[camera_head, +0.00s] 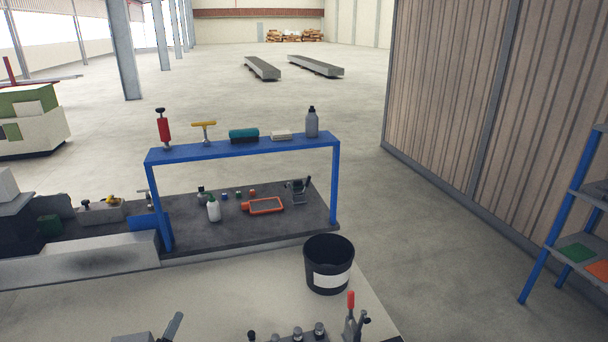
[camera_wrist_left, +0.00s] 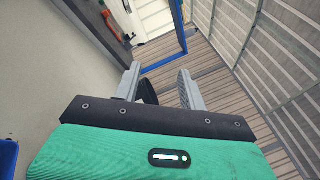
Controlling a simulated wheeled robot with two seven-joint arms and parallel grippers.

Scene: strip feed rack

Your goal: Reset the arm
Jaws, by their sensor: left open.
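My left gripper (camera_wrist_left: 159,76) shows in the left wrist view, with its two grey fingers apart and no object held between them. Its green and black wrist housing fills the lower part of that view. A dark rounded thing, probably the black bucket, shows beyond and between the fingers. In the head view, only small grey parts show at the bottom edge, left of centre, and I cannot tell for sure whether they are the gripper. My right gripper is in neither view.
A black bucket (camera_head: 329,266) with a white label stands on the pale table (camera_head: 240,290). A red-handled clamp (camera_head: 351,318) is at the front right. A blue rack (camera_head: 245,148) carries bottles and tools behind. A blue shelf (camera_head: 562,225) stands at right. The middle of the table is clear.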

